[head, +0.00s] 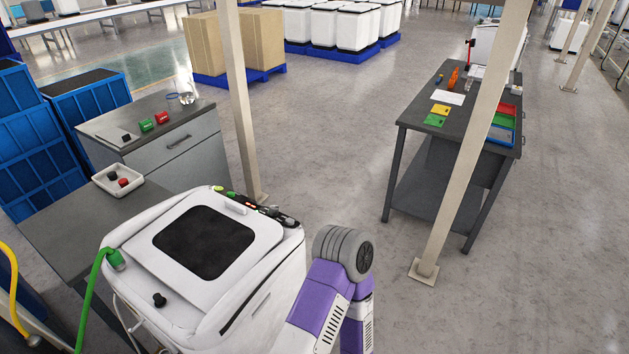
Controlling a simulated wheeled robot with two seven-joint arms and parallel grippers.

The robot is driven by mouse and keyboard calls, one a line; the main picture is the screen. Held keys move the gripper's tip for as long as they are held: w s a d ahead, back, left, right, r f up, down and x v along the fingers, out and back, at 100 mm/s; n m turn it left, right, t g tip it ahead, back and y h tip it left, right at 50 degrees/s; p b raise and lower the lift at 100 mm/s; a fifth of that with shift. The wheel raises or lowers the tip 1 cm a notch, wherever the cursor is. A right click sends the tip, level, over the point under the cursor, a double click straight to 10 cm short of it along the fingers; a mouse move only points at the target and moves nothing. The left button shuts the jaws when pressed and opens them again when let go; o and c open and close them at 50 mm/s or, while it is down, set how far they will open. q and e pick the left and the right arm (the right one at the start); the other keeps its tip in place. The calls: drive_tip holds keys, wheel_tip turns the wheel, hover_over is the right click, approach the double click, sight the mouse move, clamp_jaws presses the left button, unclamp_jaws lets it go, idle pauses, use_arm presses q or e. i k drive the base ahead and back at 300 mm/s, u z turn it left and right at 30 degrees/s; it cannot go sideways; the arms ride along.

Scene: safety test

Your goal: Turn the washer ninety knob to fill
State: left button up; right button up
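The washer (275,268) is a white machine with a dark square window (203,243) on its top, at the bottom centre-left of the head view. A small black knob (159,299) stands on its top near the front left corner. A dark control strip (255,209) with small coloured buttons runs along its back right edge. Any marks around the knob are too small to read. A purple and grey arm link of mine (322,290) rises just right of the washer. Neither gripper shows.
A green hose (92,290) joins the washer's left side. A grey bench (95,220) with a white tray (110,181) stands behind left, near blue crates (30,135). Floor between is clear.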

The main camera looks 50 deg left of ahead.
sight(273, 210)
drive_tip(key=i, duration=1.4)
drive_tip(key=u, duration=1.95)
